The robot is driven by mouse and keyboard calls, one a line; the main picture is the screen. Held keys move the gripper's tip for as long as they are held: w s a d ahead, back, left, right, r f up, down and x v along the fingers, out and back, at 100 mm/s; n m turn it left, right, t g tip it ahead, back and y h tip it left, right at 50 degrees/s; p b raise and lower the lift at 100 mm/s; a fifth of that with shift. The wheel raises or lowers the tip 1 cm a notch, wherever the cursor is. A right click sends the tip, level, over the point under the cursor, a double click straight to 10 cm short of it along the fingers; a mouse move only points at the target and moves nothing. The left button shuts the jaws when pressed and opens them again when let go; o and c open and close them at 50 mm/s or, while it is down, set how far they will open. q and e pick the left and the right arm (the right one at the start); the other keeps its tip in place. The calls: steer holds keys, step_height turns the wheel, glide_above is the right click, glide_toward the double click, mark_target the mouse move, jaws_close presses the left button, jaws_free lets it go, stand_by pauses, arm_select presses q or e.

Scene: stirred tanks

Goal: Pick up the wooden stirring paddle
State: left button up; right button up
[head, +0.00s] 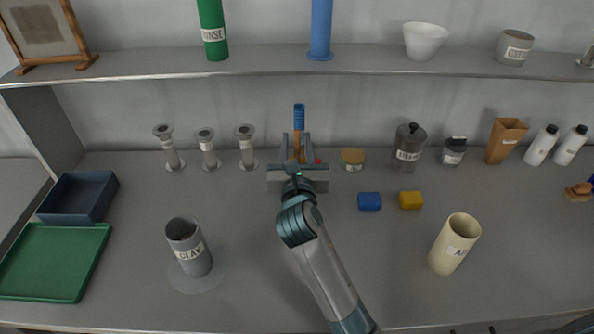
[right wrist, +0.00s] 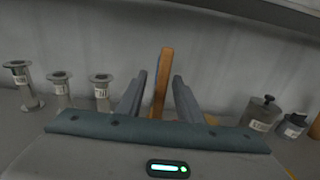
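The wooden paddle (right wrist: 162,85) stands roughly upright and slightly tilted in the right wrist view, between the two fingers of my right gripper (right wrist: 160,100). Small gaps show between the wood and the fingers, so the gripper is open around it. In the head view, my right gripper (head: 296,148) is near the back wall, with orange-brown wood (head: 301,152) between its fingers. A blue upright piece (head: 299,117) shows above the wood; I cannot tell whether it belongs to the paddle. The paddle's lower end is hidden by the gripper. My left gripper is not in view.
Several metal stands (head: 208,149) are left of the gripper; a small tan-lidded jar (head: 352,160) is close on its right. Blue (head: 369,201) and yellow (head: 411,200) blocks lie in front. A grey cup (head: 190,249) and cream cup (head: 454,243) stand nearer. A shelf (head: 270,63) overhangs behind.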

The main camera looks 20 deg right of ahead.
steer(key=shift+x, duration=0.8)
steer(key=shift+c, duration=0.6)
jaws_close()
steer(key=shift+r, duration=0.15)
